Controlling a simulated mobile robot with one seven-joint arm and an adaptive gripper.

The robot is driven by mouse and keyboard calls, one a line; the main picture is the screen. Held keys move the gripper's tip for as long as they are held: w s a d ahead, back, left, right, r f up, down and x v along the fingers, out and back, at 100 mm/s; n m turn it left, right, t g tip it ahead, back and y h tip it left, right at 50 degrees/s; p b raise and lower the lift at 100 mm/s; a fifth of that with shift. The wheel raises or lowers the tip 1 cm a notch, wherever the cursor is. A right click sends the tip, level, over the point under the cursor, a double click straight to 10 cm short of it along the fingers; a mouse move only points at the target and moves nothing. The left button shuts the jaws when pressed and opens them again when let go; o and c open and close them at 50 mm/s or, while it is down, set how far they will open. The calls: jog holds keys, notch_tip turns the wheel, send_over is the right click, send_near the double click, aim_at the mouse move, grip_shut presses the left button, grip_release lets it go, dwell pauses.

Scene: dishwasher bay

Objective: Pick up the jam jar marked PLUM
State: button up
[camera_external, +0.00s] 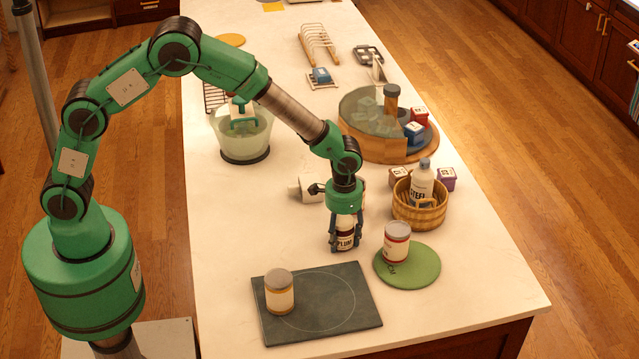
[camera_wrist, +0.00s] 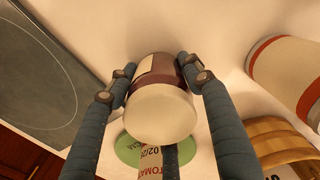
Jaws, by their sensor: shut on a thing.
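The jam jar marked PLUM (camera_external: 346,239) has a dark body and a label with the word PLUM in the outside view. My gripper (camera_external: 345,232) is shut on it, with fingers on both sides. In the wrist view the jar (camera_wrist: 160,105) shows its pale lid towards the camera, between the two fingers of my gripper (camera_wrist: 158,82). The jar looks about upright. I cannot tell whether its base touches the counter.
A green mat (camera_external: 425,268) with a red-and-white can (camera_external: 397,243) lies to the right. A wooden basket (camera_external: 419,213) stands behind it. A white container (camera_external: 306,187) lies behind my gripper.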

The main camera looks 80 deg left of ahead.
aim_at(342, 220)
jog(key=shift+r, duration=0.1)
jog(key=shift+r, duration=0.9)
jog(key=shift+s+r+p, duration=0.15)
jog(key=shift+r+p, duration=0.2)
jog(key=shift+r, duration=0.6)
jog(key=s, duration=0.5)
jog(key=s+a, duration=0.1)
jog(key=s, duration=0.4)
jog(key=s+r+p, duration=0.1)
jog(key=s, duration=0.4)
jog(key=shift+s+a, duration=0.3)
jog(key=shift+r, duration=0.1)
